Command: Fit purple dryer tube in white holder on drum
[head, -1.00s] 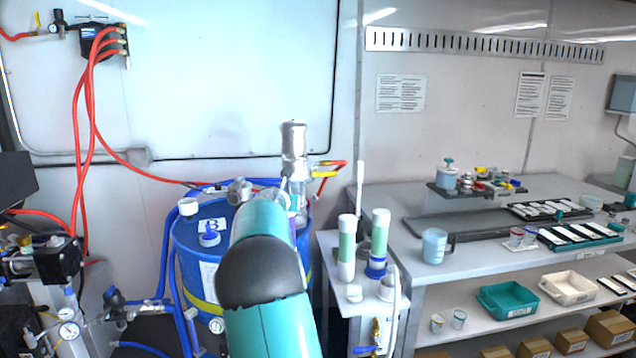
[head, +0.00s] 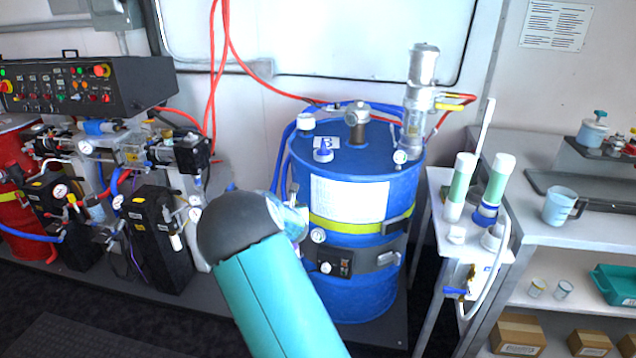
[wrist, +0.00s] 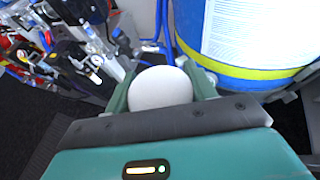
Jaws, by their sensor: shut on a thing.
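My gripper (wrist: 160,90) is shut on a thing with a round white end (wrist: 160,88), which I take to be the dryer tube. Its body is hidden below the cap and no purple shows. In the head view my arm hides most of the gripper, in front of the drum's left side. The blue drum (head: 305,165) stands upright, with a white label and yellow band; it also shows at upper right in the wrist view (wrist: 190,30). A white cup-like fitting (head: 306,121), possibly the holder, is on the drum top at the left. The held thing is apart from it.
A clear-bodied metal pump (head: 418,95) and a blue-capped fitting (head: 323,153) rise from the drum top. Hoses and black pump units (head: 158,235) stand left. A white stand (head: 440,185) with two green, white-capped tubes (head: 460,180) is right of the drum.

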